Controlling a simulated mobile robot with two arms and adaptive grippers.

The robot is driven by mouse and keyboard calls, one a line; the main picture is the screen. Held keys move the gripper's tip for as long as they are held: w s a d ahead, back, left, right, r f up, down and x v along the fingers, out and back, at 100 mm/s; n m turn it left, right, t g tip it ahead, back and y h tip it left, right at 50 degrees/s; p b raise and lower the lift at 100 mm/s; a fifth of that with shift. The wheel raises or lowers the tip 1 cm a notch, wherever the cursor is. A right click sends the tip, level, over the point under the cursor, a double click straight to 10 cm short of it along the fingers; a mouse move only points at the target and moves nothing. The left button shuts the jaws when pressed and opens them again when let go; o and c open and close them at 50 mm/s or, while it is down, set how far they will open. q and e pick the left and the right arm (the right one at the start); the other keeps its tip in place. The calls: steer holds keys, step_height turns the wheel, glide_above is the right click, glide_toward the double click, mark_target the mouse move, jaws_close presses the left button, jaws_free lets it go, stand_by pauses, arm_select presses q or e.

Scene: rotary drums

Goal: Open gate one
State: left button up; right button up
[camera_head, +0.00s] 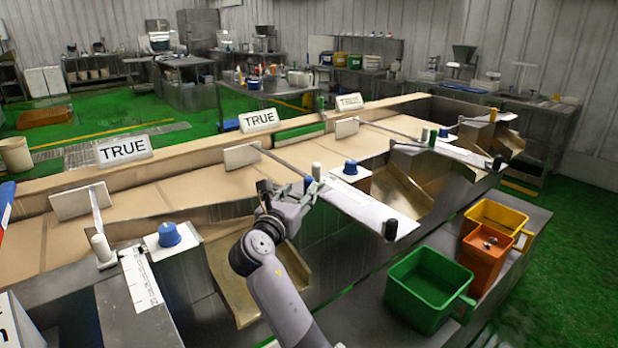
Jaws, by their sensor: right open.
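Three pale gate paddles stand along the tan conveyor: a left one (84,201), a middle one (241,157) and a right one (347,128). Thin rods run from them toward the near side. The left rod ends by a white upright peg (101,248), the middle rod by another pale peg (316,171). I cannot tell from any label which is gate one. My right gripper (290,197) is open and empty in view, at the conveyor's near edge, just left of the middle scale plate (365,207). It appears near the middle rod's end; contact is unclear. My left gripper is not in view.
Metal chutes (402,190) slope down from the conveyor. Green (424,285), orange (485,258) and yellow (497,217) bins stand at right. Signs reading TRUE (124,149) stand along the back rail.

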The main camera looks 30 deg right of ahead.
mark_target(307, 181)
steer(key=x, duration=0.7)
steer(key=shift+w+d, duration=0.2)
steer(key=shift+d, duration=0.05)
steer(key=shift+c, duration=0.2)
jaws_close()
stand_by(0.4)
